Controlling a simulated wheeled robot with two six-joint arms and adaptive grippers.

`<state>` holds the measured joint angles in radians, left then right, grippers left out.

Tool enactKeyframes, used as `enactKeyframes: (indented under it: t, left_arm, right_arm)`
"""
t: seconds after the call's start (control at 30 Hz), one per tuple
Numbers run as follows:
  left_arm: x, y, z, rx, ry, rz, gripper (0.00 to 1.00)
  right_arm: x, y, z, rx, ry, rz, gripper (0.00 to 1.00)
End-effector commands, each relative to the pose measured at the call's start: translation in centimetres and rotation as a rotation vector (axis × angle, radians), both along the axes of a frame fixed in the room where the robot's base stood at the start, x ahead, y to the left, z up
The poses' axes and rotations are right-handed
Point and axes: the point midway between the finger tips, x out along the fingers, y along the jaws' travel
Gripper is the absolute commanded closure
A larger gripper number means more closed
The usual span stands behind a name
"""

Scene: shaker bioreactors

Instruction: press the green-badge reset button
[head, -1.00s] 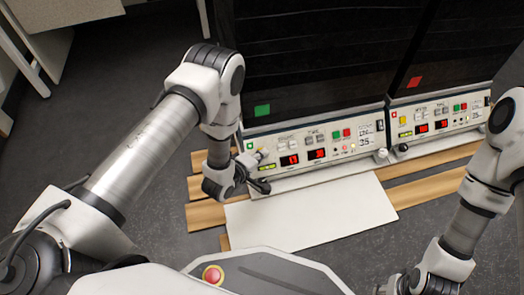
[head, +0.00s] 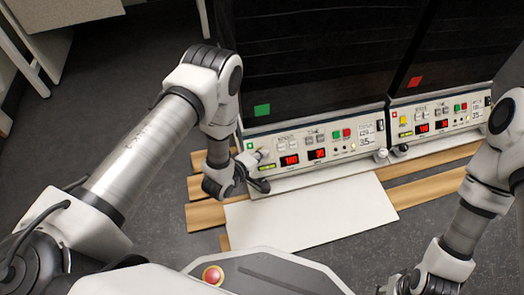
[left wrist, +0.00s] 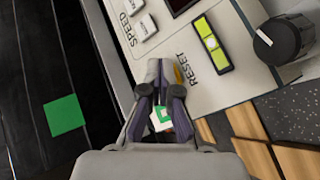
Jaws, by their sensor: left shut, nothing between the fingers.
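The green-badge shaker is the left of two machines. A large green square (head: 262,110) marks its dark front, and a small green badge (head: 249,146) sits on its white control panel (head: 290,172). My left gripper (head: 258,157) is shut and empty, its fingertips at the panel's left end. In the left wrist view the shut fingertips (left wrist: 164,66) are beside the RESET label (left wrist: 187,64). Only a yellow sliver of the reset button (left wrist: 179,74) shows past them. I cannot tell whether it is pressed. My right gripper is mostly cut off at the bottom edge of the head view.
A similar machine with a red square (head: 414,83) stands to the right, with its own yellow button (head: 403,120). A black knob (left wrist: 284,40) sticks out near the fingers. A white board (head: 310,212) lies on wooden slats (head: 205,215) in front.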

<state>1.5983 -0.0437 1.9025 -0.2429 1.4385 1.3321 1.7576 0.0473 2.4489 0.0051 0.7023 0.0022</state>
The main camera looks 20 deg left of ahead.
Motion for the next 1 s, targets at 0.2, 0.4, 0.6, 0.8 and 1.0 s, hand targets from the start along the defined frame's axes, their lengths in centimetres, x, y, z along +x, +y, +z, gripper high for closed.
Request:
enactKeyframes:
  t: [0.2, 0.4, 0.6, 0.8, 1.0]
  left_arm:
    - [-0.2, -0.1, 0.5, 0.001, 0.001, 0.001, 1.0]
    - [-0.9, -0.6, 1.3, 0.0, 0.0, 0.001, 1.0]
    - [-1.0, -0.7, 1.1, 0.0, 0.0, 0.001, 1.0]
    - [-1.1, -0.7, 1.4, 0.0, 0.0, 0.0, 1.0]
    - [-2.1, -1.4, 2.9, 0.0, 0.001, 0.0, 1.0]
  right_arm:
    - [0.0, 0.0, 0.6, 0.0, 0.0, 0.0, 0.6]
    - [0.0, 0.0, 1.8, 0.0, 0.0, 0.0, 0.6]
    - [0.0, 0.0, 1.8, 0.0, 0.0, 0.0, 0.6]
    - [0.0, 0.0, 2.0, 0.0, 0.0, 0.0, 0.6]
    - [0.0, 0.0, 4.1, 0.0, 0.0, 0.0, 0.6]
